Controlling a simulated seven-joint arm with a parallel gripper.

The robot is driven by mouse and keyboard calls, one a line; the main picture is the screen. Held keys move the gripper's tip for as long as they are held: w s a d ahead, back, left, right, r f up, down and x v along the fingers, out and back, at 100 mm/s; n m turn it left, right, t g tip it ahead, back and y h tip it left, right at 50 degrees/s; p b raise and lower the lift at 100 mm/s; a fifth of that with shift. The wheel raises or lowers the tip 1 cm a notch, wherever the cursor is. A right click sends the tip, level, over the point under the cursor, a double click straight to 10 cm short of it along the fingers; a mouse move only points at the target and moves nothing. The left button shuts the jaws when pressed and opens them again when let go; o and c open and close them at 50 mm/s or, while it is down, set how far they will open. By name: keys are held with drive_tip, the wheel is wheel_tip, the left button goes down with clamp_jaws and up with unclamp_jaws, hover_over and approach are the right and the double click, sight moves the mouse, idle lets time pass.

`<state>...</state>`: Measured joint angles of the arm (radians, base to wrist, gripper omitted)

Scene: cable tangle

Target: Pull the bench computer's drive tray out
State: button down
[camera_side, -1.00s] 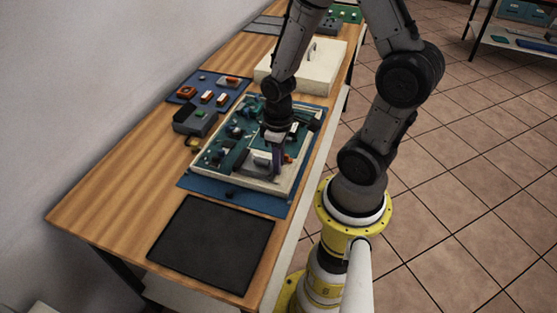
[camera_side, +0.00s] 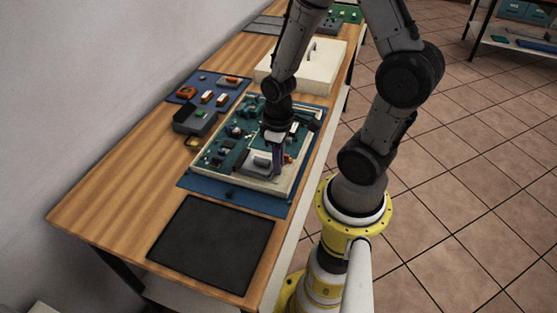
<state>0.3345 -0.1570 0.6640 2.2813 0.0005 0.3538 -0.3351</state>
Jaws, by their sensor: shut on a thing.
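The bench computer is an open, cream-edged case (camera_side: 222,173) with a green board (camera_side: 232,140), lying on a blue mat on the bench. The drive tray (camera_side: 258,164) shows as a pale grey block in the near right part of the case. My gripper (camera_side: 277,169) points down at the right side of this block and is shut on it. The fingers and wrist hide the exact grip and part of the case behind.
A black mat (camera_side: 213,243) lies clear at the near end of the bench. A blue mat with small parts (camera_side: 208,88) and a dark grey box (camera_side: 195,119) are at the left. A cream cover (camera_side: 312,66) lies behind the case.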

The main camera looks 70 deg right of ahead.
drive_tip(key=shift+s, duration=1.7)
drive_tip(key=c, duration=0.8)
unclamp_jaws()
wheel_tip(320, 180, up, 14)
drive_tip(key=shift+f, duration=0.1)
